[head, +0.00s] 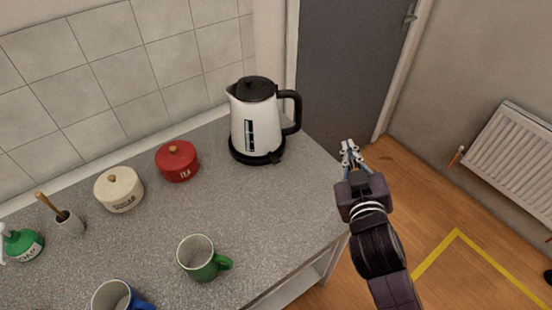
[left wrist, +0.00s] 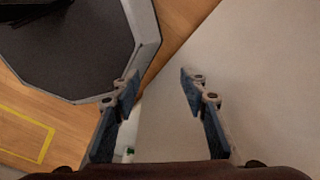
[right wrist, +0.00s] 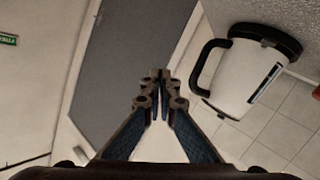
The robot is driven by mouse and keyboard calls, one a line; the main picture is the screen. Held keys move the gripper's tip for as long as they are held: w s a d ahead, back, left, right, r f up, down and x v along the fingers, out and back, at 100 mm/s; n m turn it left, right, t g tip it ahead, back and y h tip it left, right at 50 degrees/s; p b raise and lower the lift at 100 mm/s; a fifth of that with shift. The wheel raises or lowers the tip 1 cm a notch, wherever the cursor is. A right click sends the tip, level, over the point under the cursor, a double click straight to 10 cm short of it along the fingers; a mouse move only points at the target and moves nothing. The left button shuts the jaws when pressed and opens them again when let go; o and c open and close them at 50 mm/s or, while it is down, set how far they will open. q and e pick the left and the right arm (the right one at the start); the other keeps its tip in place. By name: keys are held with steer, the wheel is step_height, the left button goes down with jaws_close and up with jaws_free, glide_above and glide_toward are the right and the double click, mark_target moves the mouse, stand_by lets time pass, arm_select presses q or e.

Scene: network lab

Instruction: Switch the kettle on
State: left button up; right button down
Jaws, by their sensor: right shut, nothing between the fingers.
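A white kettle (head: 254,125) with a black lid, black handle and dark water window stands upright on its black base (head: 257,153) at the far right end of the grey counter. Its handle (head: 292,112) points right. My right gripper (head: 350,150) is shut and empty, to the right of the kettle and apart from it, beyond the counter's edge. In the right wrist view the kettle (right wrist: 233,80) shows to the right of the shut fingers (right wrist: 160,80). I cannot make out a switch clearly. My left gripper (left wrist: 160,88) is open and empty, seen only in the left wrist view.
On the counter (head: 250,215) stand a red tea pot (head: 178,163), a cream sugar pot (head: 119,191), a green mug (head: 198,260) and a blue mug (head: 116,297). A dark door (head: 345,70) is behind, a radiator (head: 515,150) at right. The counter before the kettle is clear.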

steer(key=a+r+n+t+y, duration=0.3)
steer(key=a+r+n+y, duration=0.3)
steer(key=r, duration=0.4)
steer(key=a+r+n+t+y, duration=0.2)
steer(key=a+r+n+y, duration=0.2)
steer(key=a+r, duration=0.5)
steer(key=s+a+n+g+y, duration=0.55)
steer(key=a+n+g, duration=0.35)
steer(key=n, duration=0.2)
steer(key=s+a+n+g+y, duration=0.4)
steer(key=a+n+g+y, duration=0.2)
steer(key=a+n+g, duration=0.4)
step_height(320, 180, down, 17)
steer(key=w+n+g+h, duration=0.1)
steer(key=n+h, duration=0.5)
steer(key=h, duration=0.3)
steer(key=w+d+f+t+h, duration=0.2)
steer(key=w+d+h, duration=0.3)
steer(key=d, duration=0.4)
steer(key=w+d+f+m+t+h, duration=0.1)
steer(key=w+d+f+h, duration=0.3)
steer(key=w+d, duration=0.4)
steer(key=shift+w+d+t+h, duration=0.15)
steer(key=shift+d+t+h, duration=0.45)
steer(key=shift+d, duration=0.35)
